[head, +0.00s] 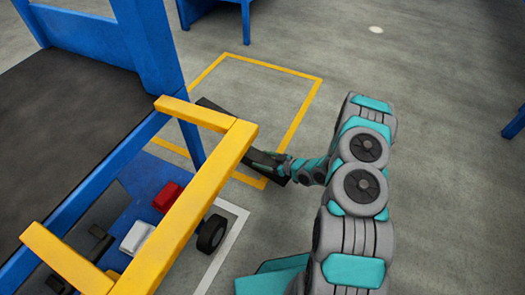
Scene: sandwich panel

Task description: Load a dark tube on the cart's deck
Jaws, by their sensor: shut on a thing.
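A long dark tube (262,157) slants across the middle of the head view, over the floor. The yellow rail (210,185) hides part of its length, and its far end shows beyond the rail. My gripper (279,165) is shut on the tube near its right end; the fingers are small and dark there, so their exact grip is hard to see. The cart at lower left has yellow rails, a black wheel (212,233) and a low blue deck (148,178). The tube shows to the right of this deck, apart from it. The deck is partly hidden by the rails.
A red block (167,196) and a white block (137,237) show behind the rail. A blue-framed dark surface (65,105) with a blue post (150,45) fills the upper left. Open floor lies right of my arm.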

